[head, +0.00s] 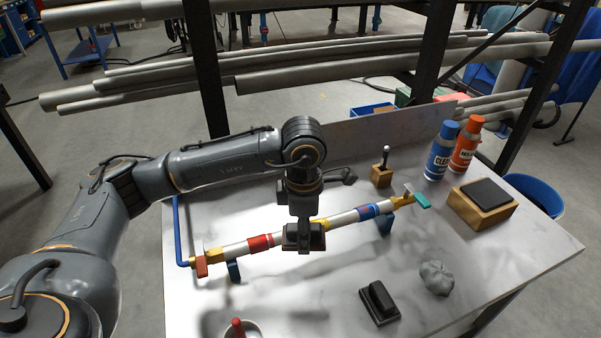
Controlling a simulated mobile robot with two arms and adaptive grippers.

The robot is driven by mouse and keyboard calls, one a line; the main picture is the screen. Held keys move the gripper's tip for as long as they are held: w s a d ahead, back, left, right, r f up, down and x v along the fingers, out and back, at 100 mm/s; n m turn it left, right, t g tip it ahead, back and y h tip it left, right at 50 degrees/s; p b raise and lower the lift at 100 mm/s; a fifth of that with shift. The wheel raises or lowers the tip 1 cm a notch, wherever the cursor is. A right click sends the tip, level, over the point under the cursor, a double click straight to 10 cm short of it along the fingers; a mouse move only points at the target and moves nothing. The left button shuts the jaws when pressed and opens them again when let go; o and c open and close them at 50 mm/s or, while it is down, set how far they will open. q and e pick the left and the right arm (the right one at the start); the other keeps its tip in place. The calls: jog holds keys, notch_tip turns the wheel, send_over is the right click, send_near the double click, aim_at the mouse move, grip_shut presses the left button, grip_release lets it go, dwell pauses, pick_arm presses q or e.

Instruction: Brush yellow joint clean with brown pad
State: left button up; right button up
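A silver pipe (235,250) lies across the white table on blue supports, with a red joint, a yellow joint (322,224) and a blue joint along it. The yellow joint is near the pipe's middle and mostly hidden behind my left gripper. My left gripper (303,222) points down over the pipe and appears shut on a dark block with a brownish underside, the brown pad (304,242). The pad is at or just in front of the yellow joint; I cannot tell whether it touches. My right gripper is not in view.
A black pad (379,303) and crumpled grey cloth (436,278) lie at the front. A wooden block with black top (483,199), blue can (441,150), orange can (466,144) and small wooden stand (381,177) are at the right and back.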

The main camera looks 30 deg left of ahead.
pick_arm(q)
jog(key=w+a+r+n+p, duration=0.2)
jog(key=w+r+n+p, duration=0.1)
jog(key=n, duration=0.8)
jog(key=w+a+r+n+p, duration=0.2)
jog(key=w+r+n+p, duration=0.15)
jog(key=n, duration=0.75)
jog(key=f+b, duration=0.1)
jog(key=f, duration=0.1)
jog(key=f+b, duration=0.1)
jog(key=f, duration=0.1)
jog(key=f+b, duration=0.1)
jog(key=shift+s+f, duration=0.4)
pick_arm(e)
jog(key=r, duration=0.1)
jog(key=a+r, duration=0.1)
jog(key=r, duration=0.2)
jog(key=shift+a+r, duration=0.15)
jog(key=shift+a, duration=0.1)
pick_arm(q)
jog(key=shift+r, duration=0.1)
jog(key=shift+s, duration=0.1)
